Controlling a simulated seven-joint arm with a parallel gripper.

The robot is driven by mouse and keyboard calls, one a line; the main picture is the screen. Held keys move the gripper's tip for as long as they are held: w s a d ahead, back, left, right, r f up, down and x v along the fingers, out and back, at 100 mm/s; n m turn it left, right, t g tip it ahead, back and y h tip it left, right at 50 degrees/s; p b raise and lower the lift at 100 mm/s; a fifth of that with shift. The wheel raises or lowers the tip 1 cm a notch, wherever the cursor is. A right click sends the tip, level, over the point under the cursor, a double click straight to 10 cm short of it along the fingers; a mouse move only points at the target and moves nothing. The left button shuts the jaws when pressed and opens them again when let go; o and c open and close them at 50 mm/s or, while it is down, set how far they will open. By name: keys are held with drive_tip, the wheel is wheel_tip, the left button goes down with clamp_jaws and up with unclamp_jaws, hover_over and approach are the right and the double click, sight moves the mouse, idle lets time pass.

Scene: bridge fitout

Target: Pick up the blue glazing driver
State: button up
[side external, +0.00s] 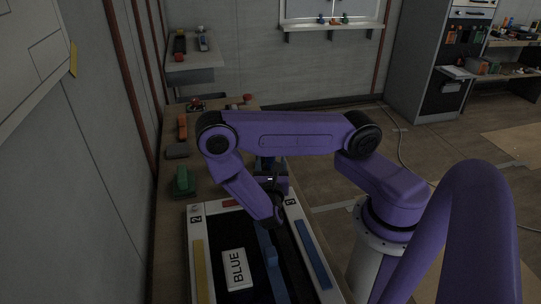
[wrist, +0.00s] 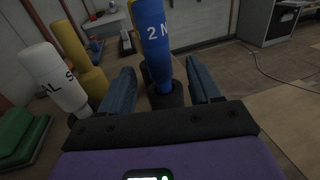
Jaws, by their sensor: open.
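The blue glazing driver (wrist: 153,38), a blue cylinder marked with "2 N", stands upright in a dark round base in the wrist view. My gripper (wrist: 160,68) is open, with one dark blue finger on each side of the driver in the picture. The driver looks a little beyond the fingertips; I cannot tell whether it is touched.
A white cylinder (wrist: 52,75) and a yellow cylinder (wrist: 77,52) stand left of the driver. A green block (side external: 184,181) lies on the bench to the left.

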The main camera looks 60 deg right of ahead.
drive_tip(key=shift+x, duration=3.25)
drive_tip(key=shift+w, duration=0.1)
clamp_jaws()
